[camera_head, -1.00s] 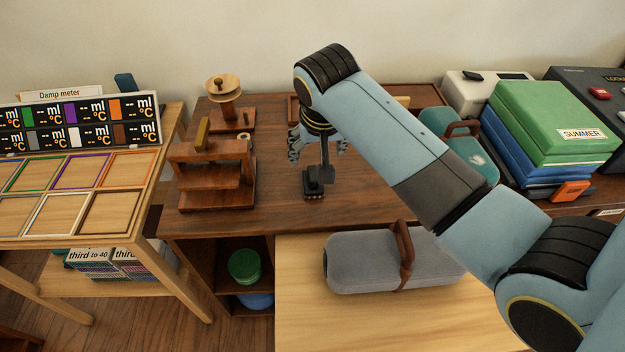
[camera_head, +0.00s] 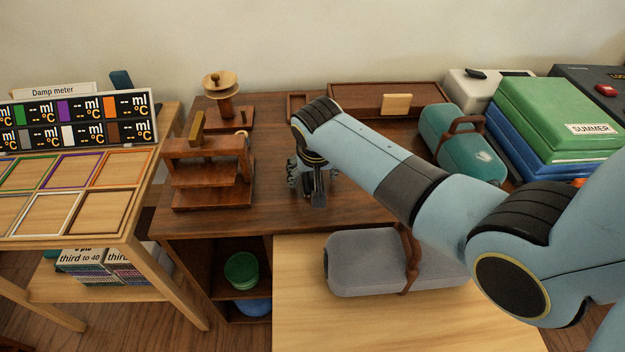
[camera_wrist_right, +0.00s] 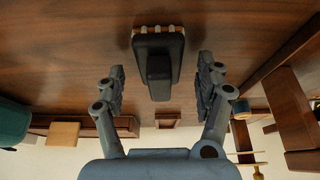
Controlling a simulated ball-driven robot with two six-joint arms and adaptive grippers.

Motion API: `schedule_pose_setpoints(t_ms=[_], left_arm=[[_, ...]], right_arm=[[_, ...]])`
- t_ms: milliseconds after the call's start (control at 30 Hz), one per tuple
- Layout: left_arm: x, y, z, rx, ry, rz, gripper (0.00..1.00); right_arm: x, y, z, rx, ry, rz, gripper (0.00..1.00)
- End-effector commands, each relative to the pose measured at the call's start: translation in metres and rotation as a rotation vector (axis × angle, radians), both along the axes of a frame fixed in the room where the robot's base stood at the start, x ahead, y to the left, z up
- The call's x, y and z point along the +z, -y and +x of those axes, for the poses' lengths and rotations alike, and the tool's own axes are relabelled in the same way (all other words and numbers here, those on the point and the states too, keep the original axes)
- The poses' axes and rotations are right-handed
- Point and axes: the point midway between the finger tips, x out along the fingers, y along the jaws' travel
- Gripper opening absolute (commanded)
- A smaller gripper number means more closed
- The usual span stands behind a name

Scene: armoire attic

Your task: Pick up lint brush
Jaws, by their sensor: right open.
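The lint brush (camera_wrist_right: 158,45) is dark, with an upright handle and pale bristle tufts along one edge. It stands on the brown wooden desk, and in the head view (camera_head: 319,190) it is partly hidden by my gripper. My right gripper (camera_wrist_right: 160,75) is open, with one finger on each side of the brush handle in the wrist view. Gaps show between the fingers and the brush. In the head view my right gripper (camera_head: 312,176) is low over the desk, pointing down around the handle. My left gripper is not in view.
A wooden stepped stand (camera_head: 212,172) and a spool holder (camera_head: 222,95) stand left of the brush. A grey bolster (camera_head: 365,262) with a brown strap lies in front. A teal bolster (camera_head: 465,155) and green box (camera_head: 560,115) stand right. A shallow wooden tray (camera_head: 365,100) lies behind.

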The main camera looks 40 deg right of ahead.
Motion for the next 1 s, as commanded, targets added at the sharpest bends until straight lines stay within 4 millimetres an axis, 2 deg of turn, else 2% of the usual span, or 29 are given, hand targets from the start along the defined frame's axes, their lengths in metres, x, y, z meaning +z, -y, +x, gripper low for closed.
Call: schedule_pose_setpoints(t_ms=[267, 700, 1000], left_arm=[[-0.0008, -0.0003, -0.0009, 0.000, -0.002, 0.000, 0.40], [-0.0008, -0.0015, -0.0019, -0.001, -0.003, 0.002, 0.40], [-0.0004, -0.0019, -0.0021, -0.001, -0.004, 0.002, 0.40]], right_arm=[[-0.0028, 0.0008, 0.0016, -0.001, 0.002, 0.000, 0.70], [-0.0028, 0.0007, 0.0013, 0.000, 0.001, 0.000, 0.12], [-0.0005, 0.0007, 0.0017, 0.000, 0.002, 0.000, 0.10]])
